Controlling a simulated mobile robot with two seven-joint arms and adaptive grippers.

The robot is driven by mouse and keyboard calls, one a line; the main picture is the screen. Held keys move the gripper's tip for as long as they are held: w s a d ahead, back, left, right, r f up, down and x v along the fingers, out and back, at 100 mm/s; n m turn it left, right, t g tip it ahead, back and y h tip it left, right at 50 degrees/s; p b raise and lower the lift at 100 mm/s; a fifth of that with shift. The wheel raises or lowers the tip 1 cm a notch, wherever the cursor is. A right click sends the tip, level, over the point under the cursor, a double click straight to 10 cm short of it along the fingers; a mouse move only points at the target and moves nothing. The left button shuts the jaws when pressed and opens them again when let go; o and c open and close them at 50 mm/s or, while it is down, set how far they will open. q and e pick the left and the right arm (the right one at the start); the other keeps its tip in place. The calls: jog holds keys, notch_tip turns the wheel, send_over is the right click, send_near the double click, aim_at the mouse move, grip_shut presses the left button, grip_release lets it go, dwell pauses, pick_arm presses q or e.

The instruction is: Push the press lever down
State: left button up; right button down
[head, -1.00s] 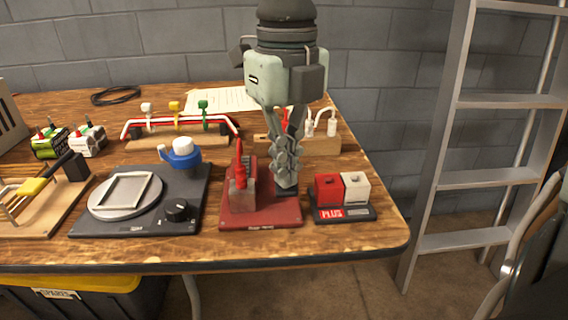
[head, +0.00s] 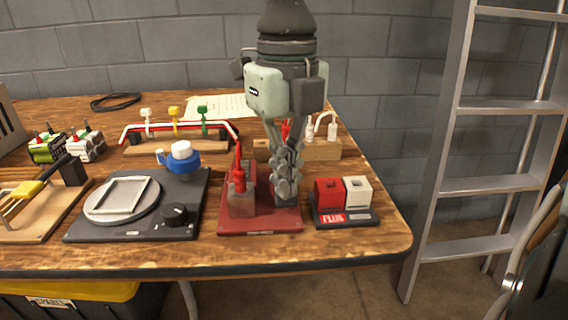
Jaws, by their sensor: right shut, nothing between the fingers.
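The press stands on a dark red base (head: 262,222) near the front of the table. A grey block with an upright red piece (head: 238,180) stands on its left part. A dark post (head: 288,199) rises at its right, largely behind my fingers. My right gripper (head: 286,190) points straight down over the right part of the base, its fingers together and empty. My left gripper is not in view.
A red and white block holder (head: 345,218) is close on the right. A dark plate with a round disc and knob (head: 176,214) is on the left. A ladder (head: 440,180) stands at right.

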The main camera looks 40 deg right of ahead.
notch_tip(320, 180, up, 8)
jog(key=p, duration=0.5)
jog(key=shift+r, duration=0.15)
dwell(0.4)
dwell(0.3)
